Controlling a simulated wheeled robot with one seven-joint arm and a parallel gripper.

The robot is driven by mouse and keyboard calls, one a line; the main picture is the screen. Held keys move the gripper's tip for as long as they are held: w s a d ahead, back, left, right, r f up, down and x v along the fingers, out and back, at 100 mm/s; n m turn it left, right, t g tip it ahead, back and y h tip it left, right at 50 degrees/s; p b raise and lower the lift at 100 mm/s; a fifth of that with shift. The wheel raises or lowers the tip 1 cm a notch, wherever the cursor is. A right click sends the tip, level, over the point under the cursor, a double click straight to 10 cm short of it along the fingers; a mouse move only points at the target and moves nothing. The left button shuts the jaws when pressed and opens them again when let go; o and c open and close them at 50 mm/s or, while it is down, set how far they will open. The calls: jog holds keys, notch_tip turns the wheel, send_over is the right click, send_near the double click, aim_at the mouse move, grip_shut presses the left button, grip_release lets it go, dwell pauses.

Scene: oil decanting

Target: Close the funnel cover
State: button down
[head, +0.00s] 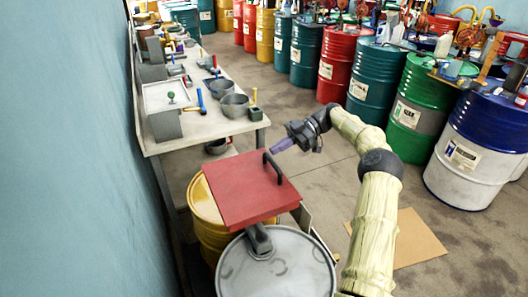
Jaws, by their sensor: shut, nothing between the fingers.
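The red square funnel cover (245,190) lies roughly level over the yellow drum (207,230) in the head view. A dark bar handle (272,167) stands on its right edge. My gripper (277,147) is just beyond the cover's far right corner, close to the handle, with its purple fingers pointing left. The fingers are shut and hold nothing. I cannot tell whether they touch the handle. The funnel under the cover is hidden, so I cannot tell whether the cover is fully seated.
A grey-lidded drum (278,270) with a dark fitting stands in front of the cover. A workbench (205,127) with bowls and tools runs along the blue wall at left. Several coloured drums line the right side. A flat cardboard piece (417,240) lies on otherwise open floor.

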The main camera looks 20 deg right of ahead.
notch_tip(320, 180, up, 8)
jog(key=shift+a+f, duration=0.15)
jog(key=shift+f, duration=0.1)
dwell(0.5)
